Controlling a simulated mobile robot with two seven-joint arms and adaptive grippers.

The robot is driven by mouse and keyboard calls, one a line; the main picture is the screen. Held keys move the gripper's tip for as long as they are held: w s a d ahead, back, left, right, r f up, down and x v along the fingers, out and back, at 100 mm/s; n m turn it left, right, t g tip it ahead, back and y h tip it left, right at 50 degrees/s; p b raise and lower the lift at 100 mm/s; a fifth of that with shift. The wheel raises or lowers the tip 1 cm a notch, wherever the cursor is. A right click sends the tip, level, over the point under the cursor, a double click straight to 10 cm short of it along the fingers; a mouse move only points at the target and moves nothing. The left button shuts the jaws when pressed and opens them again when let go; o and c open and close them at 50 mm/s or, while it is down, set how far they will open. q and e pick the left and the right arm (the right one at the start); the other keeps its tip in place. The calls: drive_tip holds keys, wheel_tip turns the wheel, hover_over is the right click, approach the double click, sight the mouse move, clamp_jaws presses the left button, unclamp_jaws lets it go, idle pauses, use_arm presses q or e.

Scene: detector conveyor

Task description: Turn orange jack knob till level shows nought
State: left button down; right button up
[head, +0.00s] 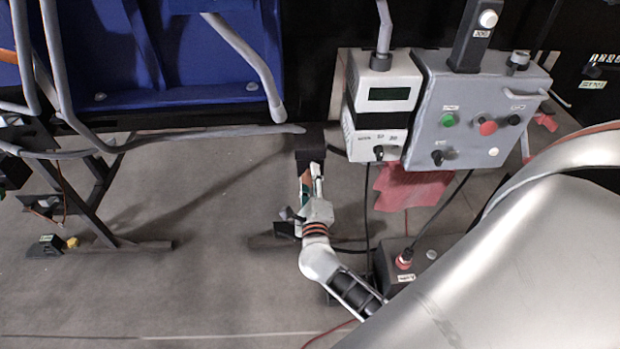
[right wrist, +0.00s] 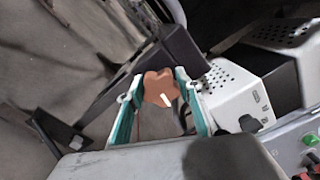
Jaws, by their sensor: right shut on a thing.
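The orange jack knob (right wrist: 158,87) is star-shaped with a white mark on its face and shows in the right wrist view. My right gripper (right wrist: 155,92) has its two green-and-white fingers on either side of the knob, shut on it. In the head view my right gripper (head: 311,184) reaches up to a dark upright block (head: 309,142), and the knob is mostly hidden there. A white box with a dark green display (head: 389,94) stands right of the gripper; no reading can be made out. My left gripper is not in view.
A grey control box (head: 470,110) with green, red and black buttons stands right of the display box. A red cloth (head: 412,187) hangs below. Blue panels (head: 190,60) and grey tubes fill the upper left. Black legs (head: 90,190) stand at left on open grey floor.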

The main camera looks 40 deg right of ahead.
drive_tip(key=o, duration=1.1)
drive_tip(key=shift+s+a, duration=0.2)
drive_tip(key=shift+s, duration=0.2)
drive_tip(key=v, duration=1.1)
drive_tip(key=shift+s, duration=0.1)
